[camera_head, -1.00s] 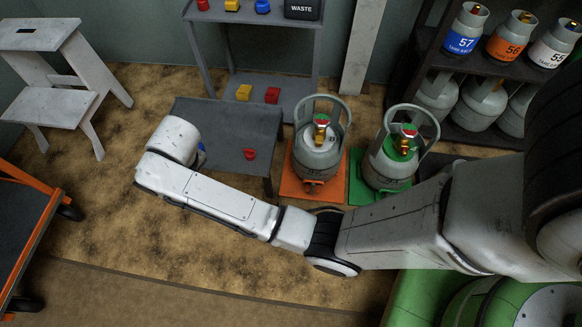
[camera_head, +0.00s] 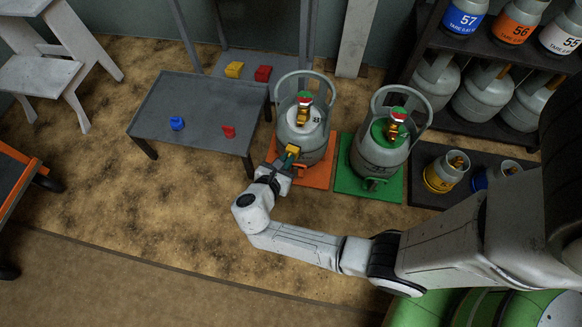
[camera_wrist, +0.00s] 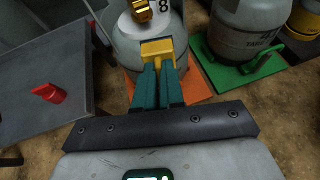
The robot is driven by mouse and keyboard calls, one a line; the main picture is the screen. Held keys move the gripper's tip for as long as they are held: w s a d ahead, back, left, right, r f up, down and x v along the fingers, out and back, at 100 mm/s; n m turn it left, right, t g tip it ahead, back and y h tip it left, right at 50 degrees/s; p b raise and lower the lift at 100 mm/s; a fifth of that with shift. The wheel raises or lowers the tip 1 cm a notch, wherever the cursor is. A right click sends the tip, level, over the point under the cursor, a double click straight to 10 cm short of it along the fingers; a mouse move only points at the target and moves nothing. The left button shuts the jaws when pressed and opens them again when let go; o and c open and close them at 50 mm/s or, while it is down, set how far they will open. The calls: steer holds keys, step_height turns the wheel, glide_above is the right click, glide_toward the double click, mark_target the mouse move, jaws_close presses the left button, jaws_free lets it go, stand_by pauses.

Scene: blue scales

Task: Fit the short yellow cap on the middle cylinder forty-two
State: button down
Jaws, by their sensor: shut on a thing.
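My gripper (camera_head: 290,158) is shut on a yellow cap (camera_head: 292,149). In the wrist view, the green fingers (camera_wrist: 157,75) pinch the yellow cap (camera_wrist: 157,48), in front of the cylinder on the orange mat and below its brass valve outlet (camera_wrist: 141,11). I cannot tell whether the cap touches the cylinder. That grey cylinder (camera_head: 313,146) has a red, white and green valve top. A second cylinder (camera_head: 377,150) with a green collar stands to its right on a green mat. I cannot read forty-two on either; a digit 8 shows beside the valve in the wrist view.
A low grey table (camera_head: 200,105) at left holds a blue cap (camera_head: 177,123) and a red cap (camera_head: 229,131). Another yellow cap (camera_head: 234,70) and red cap (camera_head: 263,73) lie on the shelf behind. A cylinder rack (camera_head: 500,65) stands at right.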

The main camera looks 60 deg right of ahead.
steer(key=n+t, duration=0.1)
steer(key=s+f+n+t+h, duration=0.1)
steer(key=t, duration=0.1)
steer(key=shift+s+a+f+t, duration=0.1)
steer(key=shift+s+f+t, duration=0.05)
steer(key=shift+s+t, duration=0.15)
steer(key=w+d, duration=0.2)
steer(key=d, duration=0.5)
steer(key=shift+w+d+b, duration=0.35)
steer(key=shift+b, duration=0.1)
steer(key=shift+w+d+b, duration=0.2)
steer(key=shift+w+d, duration=0.1)
steer(key=shift+d, duration=0.5)
steer(key=shift+w+d+b, duration=0.15)
steer(key=shift+w+d, duration=0.15)
steer(key=shift+d, duration=0.45)
stand_by(1.8)
steer(key=c, duration=1.7)
jaws_free()
steer(key=o, duration=0.5)
steer(key=shift+o, duration=0.2)
